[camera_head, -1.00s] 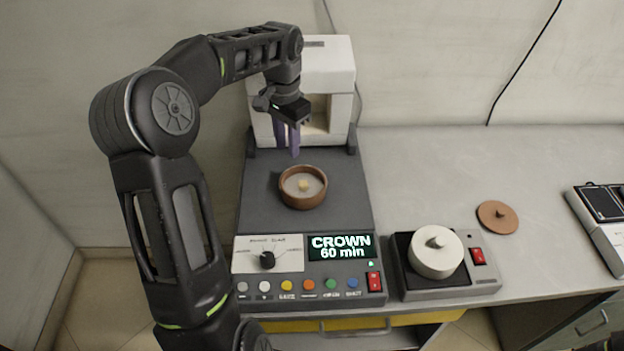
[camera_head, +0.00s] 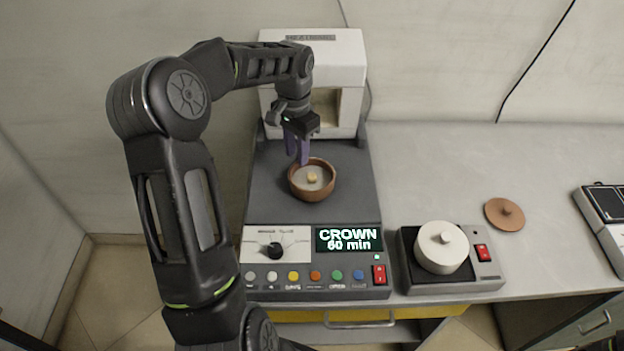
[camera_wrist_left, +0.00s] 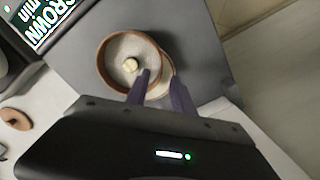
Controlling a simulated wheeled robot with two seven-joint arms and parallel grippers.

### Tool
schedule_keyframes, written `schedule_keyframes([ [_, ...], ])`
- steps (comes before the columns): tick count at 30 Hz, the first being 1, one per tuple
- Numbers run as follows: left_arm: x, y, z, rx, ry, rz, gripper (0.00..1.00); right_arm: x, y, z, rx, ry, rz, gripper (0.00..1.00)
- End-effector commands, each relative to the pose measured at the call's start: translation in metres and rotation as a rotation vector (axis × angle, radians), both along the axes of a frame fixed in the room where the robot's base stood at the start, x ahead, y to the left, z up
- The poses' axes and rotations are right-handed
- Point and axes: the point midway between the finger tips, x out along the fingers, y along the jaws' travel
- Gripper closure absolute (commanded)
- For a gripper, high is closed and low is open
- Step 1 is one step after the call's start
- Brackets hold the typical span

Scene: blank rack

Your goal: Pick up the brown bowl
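The brown bowl (camera_head: 312,192) sits on the dark plate of the heating machine, with pale content and a small yellowish piece inside. It also shows in the left wrist view (camera_wrist_left: 103,68). My left gripper (camera_head: 299,161) points down at the bowl's back rim. In the left wrist view its two fingers (camera_wrist_left: 161,79) are apart, one tip over the bowl's inside and the other outside the near wall, with the rim between them. I cannot tell whether the fingers touch the wall. My right gripper is not in view.
The machine's white housing (camera_head: 345,75) stands behind the bowl, its control panel (camera_head: 282,244) in front. To the right are a small device with a white lidded pot (camera_head: 442,252) and a brown lid (camera_head: 504,214). The counter (camera_head: 430,165) behind these is clear.

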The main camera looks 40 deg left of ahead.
Motion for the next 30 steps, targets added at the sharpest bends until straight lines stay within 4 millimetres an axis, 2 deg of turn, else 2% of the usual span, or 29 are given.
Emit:
schedule_keyframes([
  [1,-0.002,-0.001,-0.006,-0.004,0.005,0.0,0.71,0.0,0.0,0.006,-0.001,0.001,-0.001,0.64],
  [7,-0.001,-0.001,-0.028,-0.001,0.0,0.0,0.71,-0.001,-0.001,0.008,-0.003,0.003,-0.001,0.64],
  [25,0.0,0.0,-0.029,0.0,-0.001,0.0,0.71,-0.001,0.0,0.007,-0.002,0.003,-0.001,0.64],
  [30,0.0,0.0,-0.029,0.0,-0.001,0.0,0.85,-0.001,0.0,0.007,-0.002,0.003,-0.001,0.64],
])
